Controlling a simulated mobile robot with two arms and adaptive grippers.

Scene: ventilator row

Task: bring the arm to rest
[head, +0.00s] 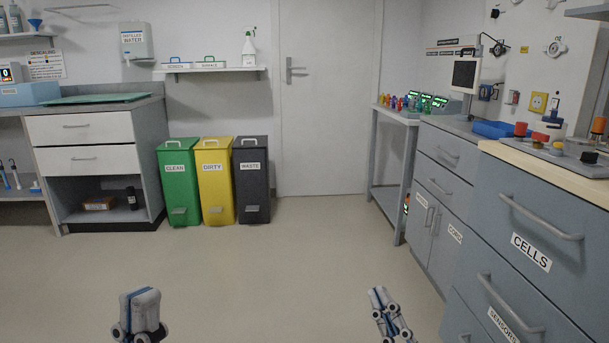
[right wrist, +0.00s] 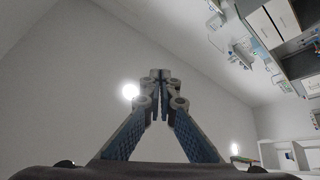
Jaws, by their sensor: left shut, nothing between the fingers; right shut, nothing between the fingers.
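My left gripper (head: 139,308) shows at the bottom left of the head view, over the bare floor, with its fingers together. My right gripper (head: 383,300) shows at the bottom, right of the middle, also over the floor and left of the grey drawer cabinet. In the right wrist view its fingertips (right wrist: 160,76) meet with nothing between them. Behind them are bare wall and ceiling. Neither gripper touches anything that I can see. The rest of both arms is mostly out of view.
Grey drawer cabinets (head: 545,240) with protruding handles stand close on the right. Green (head: 179,185), yellow (head: 216,185) and dark (head: 252,185) bins stand at the back wall beside a closed door (head: 330,110). A workbench (head: 85,150) is at the left. The middle floor (head: 270,270) is clear.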

